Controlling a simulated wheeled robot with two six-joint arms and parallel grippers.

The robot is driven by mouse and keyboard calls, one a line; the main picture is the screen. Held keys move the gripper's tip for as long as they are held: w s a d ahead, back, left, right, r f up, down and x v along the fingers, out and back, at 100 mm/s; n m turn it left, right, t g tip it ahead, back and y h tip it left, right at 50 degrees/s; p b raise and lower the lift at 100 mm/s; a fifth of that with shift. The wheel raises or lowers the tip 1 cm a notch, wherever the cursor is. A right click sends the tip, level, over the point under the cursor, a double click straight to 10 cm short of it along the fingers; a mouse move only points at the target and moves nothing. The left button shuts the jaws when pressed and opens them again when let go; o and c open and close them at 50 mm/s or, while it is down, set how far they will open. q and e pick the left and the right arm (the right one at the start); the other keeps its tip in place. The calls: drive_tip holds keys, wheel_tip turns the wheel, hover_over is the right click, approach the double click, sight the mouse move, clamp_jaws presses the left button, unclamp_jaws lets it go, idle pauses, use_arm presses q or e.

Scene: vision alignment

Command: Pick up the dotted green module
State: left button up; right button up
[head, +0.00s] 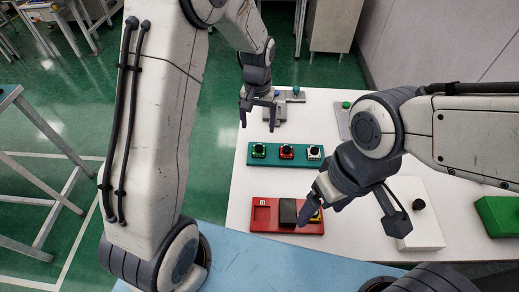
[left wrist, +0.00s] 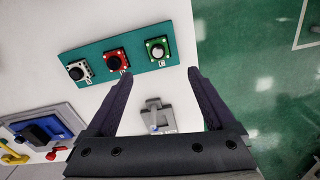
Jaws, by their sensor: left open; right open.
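The dotted green module (head: 259,151) is a small green block with pale dots and a black round top. It sits at the left end of a teal board (head: 273,157), beside a red module (head: 286,152) and a white module (head: 314,152). The green module also shows in the left wrist view (left wrist: 158,48), at the board's right end there. My left gripper (head: 259,116) is open and empty, behind the board in the head view; its fingertips also show in the left wrist view (left wrist: 161,75), apart from the module. My right gripper (head: 353,224) is open, over the table's near right.
A red tray (head: 262,229) with a black block (head: 288,212) lies near the front; my right gripper partly hides it. A grey fixture (head: 271,114) stands by my left gripper. A white box with a black knob (head: 419,222) and a green block (head: 498,216) are right.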

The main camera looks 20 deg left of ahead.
use_arm(q)
hover_over(259, 147)
wheel_tip(259, 147, down, 5)
drive_tip(key=shift+w+a+r, duration=0.15)
drive_tip(key=shift+r, duration=0.05)
drive_tip(key=shift+s+f+p, duration=0.2)
drive_tip(key=shift+f+p, duration=0.6)
drive_tip(key=shift+f, duration=1.9)
clamp_jaws()
drive_tip(key=shift+r, duration=0.1)
